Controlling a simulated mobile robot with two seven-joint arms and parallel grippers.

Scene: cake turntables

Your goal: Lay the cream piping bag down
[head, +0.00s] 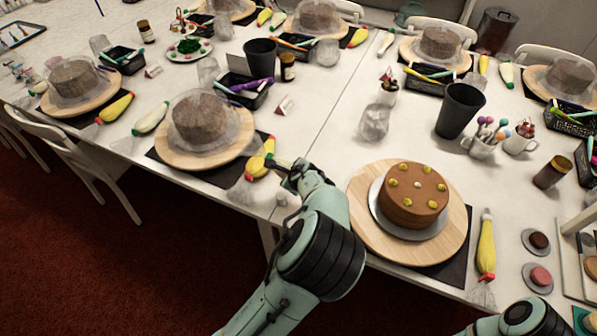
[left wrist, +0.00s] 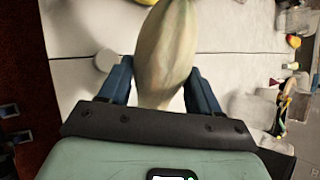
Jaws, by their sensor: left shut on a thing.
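The cream piping bag (left wrist: 165,55) fills the upper middle of the left wrist view, between the two blue fingers. My left gripper (left wrist: 163,88) is shut on its thick part. In the head view my left gripper (head: 285,168) is over the front of the table, between the two nearest cake boards. The held bag cannot be made out for sure there, and I cannot tell whether it touches the table. My right gripper is not in view; only part of my right arm shows at the bottom right.
A brown cake (head: 415,194) with yellow-green dots stands on a wooden turntable (head: 365,235) to the right. A covered cake (head: 200,117) stands to the left. A dark cup (head: 459,110) stands behind. White tabletop (head: 320,150) is clear between.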

